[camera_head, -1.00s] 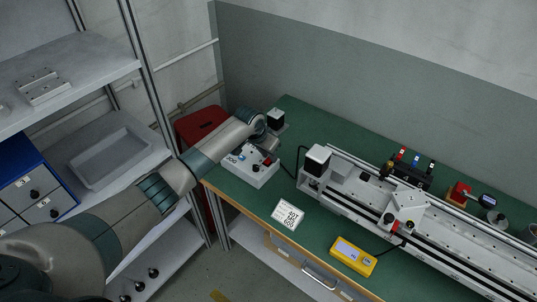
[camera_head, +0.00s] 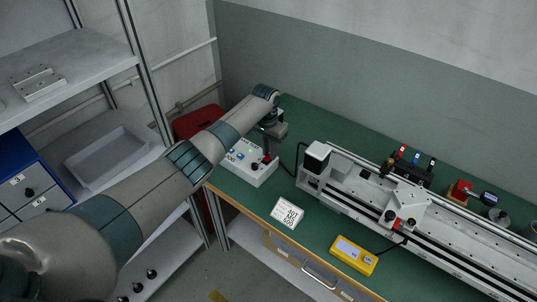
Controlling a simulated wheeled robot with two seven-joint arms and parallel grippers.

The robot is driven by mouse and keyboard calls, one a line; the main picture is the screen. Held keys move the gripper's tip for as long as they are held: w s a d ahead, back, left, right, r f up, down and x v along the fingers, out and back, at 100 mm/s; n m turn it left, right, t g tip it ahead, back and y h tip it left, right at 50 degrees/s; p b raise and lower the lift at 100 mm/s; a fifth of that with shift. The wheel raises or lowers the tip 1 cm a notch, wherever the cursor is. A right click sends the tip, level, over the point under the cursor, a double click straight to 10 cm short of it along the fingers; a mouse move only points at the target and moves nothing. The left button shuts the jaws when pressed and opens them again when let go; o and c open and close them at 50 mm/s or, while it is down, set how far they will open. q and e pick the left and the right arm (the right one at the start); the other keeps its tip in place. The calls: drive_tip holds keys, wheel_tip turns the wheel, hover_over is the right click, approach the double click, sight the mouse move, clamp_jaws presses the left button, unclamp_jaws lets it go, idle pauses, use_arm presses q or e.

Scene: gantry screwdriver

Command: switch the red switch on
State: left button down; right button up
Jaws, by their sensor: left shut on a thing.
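A white control box (camera_head: 246,170) stands on the green bench near its left end, with blue and black controls on its top. The red switch (camera_head: 267,159) is at the right part of the box's top, small and partly covered by my gripper. My left arm comes in from the left and reaches over the box. My left gripper (camera_head: 267,154) points down at the red switch and is shut on it. The fingertips are small and dark, so the exact grip and the switch's position are hard to make out. My right gripper is out of view.
A long linear gantry (camera_head: 370,190) runs along the bench to the right of the box. A white label card (camera_head: 287,213) and a yellow handheld device (camera_head: 354,255) lie near the front edge. A red container (camera_head: 199,122) stands behind the arm. A shelf rack (camera_head: 75,75) is at left.

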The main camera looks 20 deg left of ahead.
sight(268, 158)
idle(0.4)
use_arm(q)
drive_tip(key=c, duration=1.6)
unclamp_jaws()
drive_tip(key=shift+w, duration=0.1)
drive_tip(key=shift+c, duration=0.2)
drive_tip(key=shift+r, duration=0.1)
wheel_tip(268, 158, up, 17)
drive_tip(key=s+b, duration=0.1)
drive_tip(key=b, duration=0.2)
drive_tip(key=shift+a, duration=0.2)
drive_tip(key=shift+s, duration=0.1)
